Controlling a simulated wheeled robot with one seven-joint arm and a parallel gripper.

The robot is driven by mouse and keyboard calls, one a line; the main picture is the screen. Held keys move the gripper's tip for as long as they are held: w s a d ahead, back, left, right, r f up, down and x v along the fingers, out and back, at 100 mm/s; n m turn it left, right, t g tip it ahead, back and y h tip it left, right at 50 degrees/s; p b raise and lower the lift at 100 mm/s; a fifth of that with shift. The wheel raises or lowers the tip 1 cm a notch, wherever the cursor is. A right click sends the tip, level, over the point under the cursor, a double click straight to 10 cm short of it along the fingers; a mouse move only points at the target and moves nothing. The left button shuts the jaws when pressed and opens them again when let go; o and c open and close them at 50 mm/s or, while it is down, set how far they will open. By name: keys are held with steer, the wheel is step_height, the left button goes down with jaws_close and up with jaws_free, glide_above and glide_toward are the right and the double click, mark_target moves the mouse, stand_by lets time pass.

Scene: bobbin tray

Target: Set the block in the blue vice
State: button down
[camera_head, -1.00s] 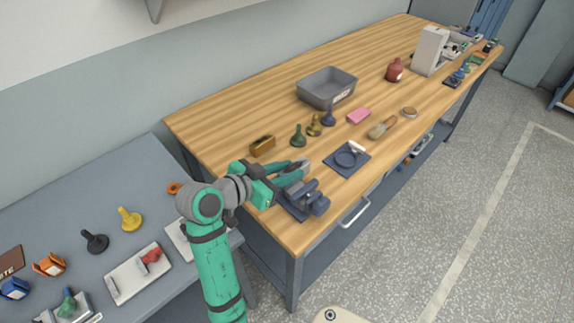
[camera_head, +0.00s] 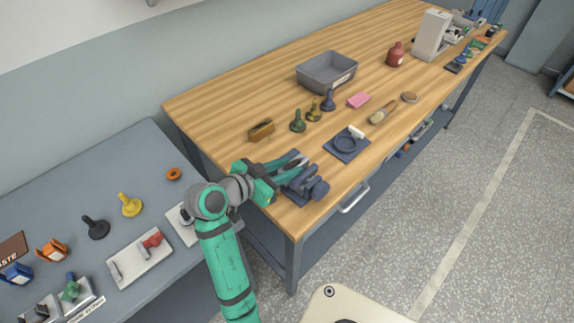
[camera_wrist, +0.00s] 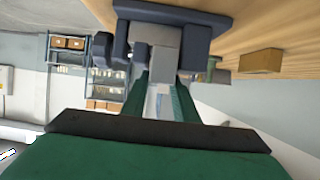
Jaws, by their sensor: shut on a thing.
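The blue vice (camera_head: 310,189) stands at the near left corner of the wooden bench. In the wrist view the vice (camera_wrist: 190,14) appears at the top, with a dark blue jaw on either side of the grey block (camera_wrist: 157,35). My gripper (camera_head: 300,163) is shut on the block, and its green fingers reach over the vice from the left. In the wrist view the fingers of my gripper (camera_wrist: 161,80) run up to the block. The block appears to be between the jaws; I cannot tell whether it rests on the vice's bottom.
A brown block (camera_head: 261,131), a green bobbin-like piece (camera_head: 297,121) and a grey bin (camera_head: 327,72) stand behind. The grey side table (camera_head: 145,170) holds several small parts.

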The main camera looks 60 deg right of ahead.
steer(key=c, duration=1.3)
jaws_free()
steer(key=shift+c, duration=0.2)
steer(key=v, duration=1)
steer(key=shift+a+r, duration=0.2)
steer(key=shift+a, duration=0.15)
steer(key=shift+w, duration=0.1)
